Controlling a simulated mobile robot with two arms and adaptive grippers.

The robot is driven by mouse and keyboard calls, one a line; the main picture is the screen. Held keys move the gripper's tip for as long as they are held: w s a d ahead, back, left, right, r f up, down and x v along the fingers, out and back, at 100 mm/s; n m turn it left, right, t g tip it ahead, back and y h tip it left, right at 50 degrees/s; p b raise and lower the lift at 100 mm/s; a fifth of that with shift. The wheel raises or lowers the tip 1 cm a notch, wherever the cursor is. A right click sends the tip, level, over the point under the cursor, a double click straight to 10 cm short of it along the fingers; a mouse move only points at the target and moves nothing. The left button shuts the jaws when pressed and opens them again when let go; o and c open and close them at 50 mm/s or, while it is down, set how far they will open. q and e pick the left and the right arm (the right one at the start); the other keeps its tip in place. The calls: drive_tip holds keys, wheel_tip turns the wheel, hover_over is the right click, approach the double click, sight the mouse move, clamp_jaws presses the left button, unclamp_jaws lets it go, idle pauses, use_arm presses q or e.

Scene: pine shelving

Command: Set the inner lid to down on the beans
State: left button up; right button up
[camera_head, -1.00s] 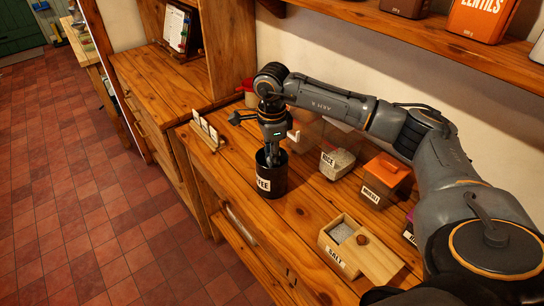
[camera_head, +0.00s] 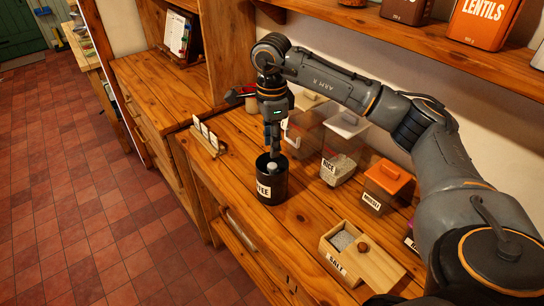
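A black open-topped canister (camera_head: 271,188) with a white label ending in "EE" stands upright on the wooden counter. A small pale knob (camera_head: 272,168), apparently that of the inner lid, shows inside its mouth, below the rim. The rest of the lid and any beans are hidden in the dark interior. My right gripper (camera_head: 274,151) points straight down over the canister's mouth, fingertips just above the knob. Its fingers look narrow from this side, so I cannot tell their gap. My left gripper is not in view.
A wooden SALT box (camera_head: 340,262) with its lid slid aside stands at the front right. A RICE container (camera_head: 337,171), an orange-lidded box (camera_head: 385,186) and clear containers stand behind. A card holder (camera_head: 205,140) stands left. Counter around the canister's front is clear.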

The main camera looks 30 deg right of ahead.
wheel_tip(320, 180, up, 4)
drive_tip(key=shift+r, duration=0.1)
drive_tip(key=shift+a, duration=0.1)
idle(0.6)
